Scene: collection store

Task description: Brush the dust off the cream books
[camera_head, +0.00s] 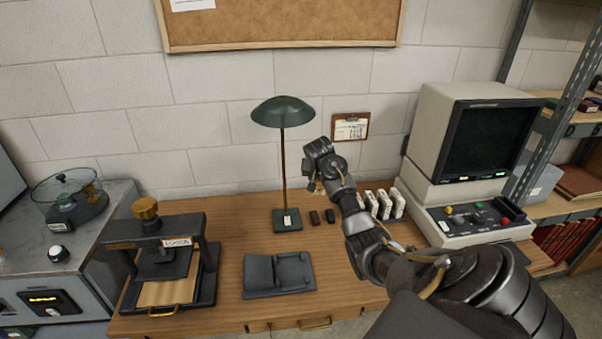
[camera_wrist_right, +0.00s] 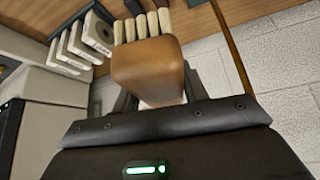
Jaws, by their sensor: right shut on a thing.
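My right gripper (camera_head: 318,170) is raised in front of the wall, beside the green lamp. In the right wrist view it is shut on a brush with a brown wooden block (camera_wrist_right: 148,72) and a row of cream bristle tufts (camera_wrist_right: 144,26). The tufts point away from the wrist, and the brush is hardly visible in the head view. Several white slabs or boxes (camera_head: 385,204) stand in a row on the desk near the gripper; they also show in the right wrist view (camera_wrist_right: 92,36). I cannot tell any cream books for certain. My left gripper is out of view.
The wooden desk (camera_head: 225,240) bears a green lamp (camera_head: 283,112), a dark cushioned pad (camera_head: 278,273), a black press (camera_head: 165,255) at left and a reader machine (camera_head: 470,150) at right. Shelves with red books (camera_head: 565,245) stand far right.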

